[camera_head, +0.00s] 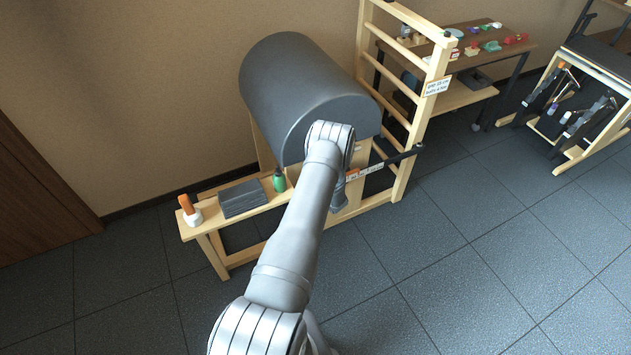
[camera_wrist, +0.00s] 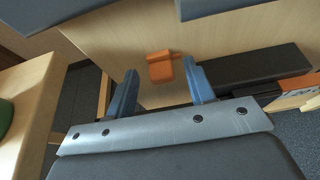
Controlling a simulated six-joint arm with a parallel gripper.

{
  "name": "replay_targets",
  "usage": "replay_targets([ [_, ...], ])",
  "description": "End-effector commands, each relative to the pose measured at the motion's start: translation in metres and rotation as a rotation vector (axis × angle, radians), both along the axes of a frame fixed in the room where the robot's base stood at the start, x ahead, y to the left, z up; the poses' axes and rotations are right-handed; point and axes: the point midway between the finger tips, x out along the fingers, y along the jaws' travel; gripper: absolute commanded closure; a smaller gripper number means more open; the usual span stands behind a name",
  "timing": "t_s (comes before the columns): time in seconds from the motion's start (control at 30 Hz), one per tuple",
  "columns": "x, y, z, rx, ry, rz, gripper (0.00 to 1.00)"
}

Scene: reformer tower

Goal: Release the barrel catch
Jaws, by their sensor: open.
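The barrel (camera_head: 300,90) is a large dark grey rounded drum on a light wooden frame in the head view. In the wrist view, an orange tab (camera_wrist: 160,66), which looks like the catch, sits on a pale wooden panel (camera_wrist: 225,45). My gripper (camera_wrist: 158,67) is open, with its two blue-grey fingers apart and pointing toward the tab. The tab appears between the fingertips, beyond them; I cannot tell the exact gap. In the head view my arm hides the tab and most of the gripper.
A dark bar (camera_wrist: 258,70) and another orange piece (camera_wrist: 290,83) lie right of the fingers. A green bottle (camera_head: 279,181), grey stacked pads (camera_head: 242,198) and an orange-topped item (camera_head: 187,205) stand on the bench. A ladder frame (camera_head: 425,100) rises at right. Floor in front is clear.

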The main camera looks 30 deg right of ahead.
Motion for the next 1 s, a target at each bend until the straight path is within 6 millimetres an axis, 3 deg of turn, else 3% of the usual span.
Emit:
replay_targets([
  [0.23, -0.029, -0.001, 0.012, 0.001, 0.001, -0.003, 0.51],
  [0.7, -0.129, -0.002, 0.054, 0.000, 0.000, -0.004, 0.51],
  [1.0, -0.158, -0.001, 0.066, 0.000, -0.001, -0.001, 0.51],
])
